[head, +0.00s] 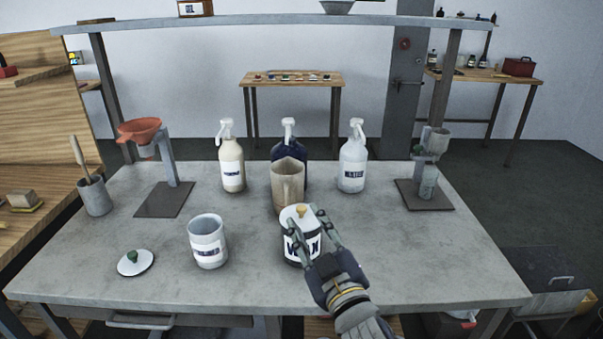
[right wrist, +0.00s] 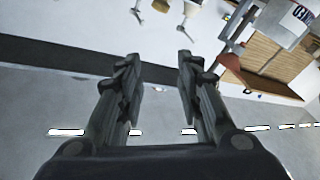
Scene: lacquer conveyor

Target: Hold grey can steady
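An open grey can (head: 207,246) with a white label stands upright on the grey table (head: 390,270), left of centre. A white lid with a green knob (head: 135,263) lies on the table to its left. A closed can labelled WAX (head: 297,247), with a yellow knob on its lid, stands to the right of the grey can. My right gripper (head: 317,212) overlaps the right side of the WAX can in the head view. In the right wrist view the right gripper (right wrist: 158,62) has its fingers apart with nothing between them. My left gripper is not in view.
A beige jug (head: 287,183) stands behind the WAX can, with three spray bottles behind. A funnel stand (head: 163,200) is at the left and another stand (head: 425,195) at the right. A cup with a tool (head: 95,197) is at far left. The table's front right is clear.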

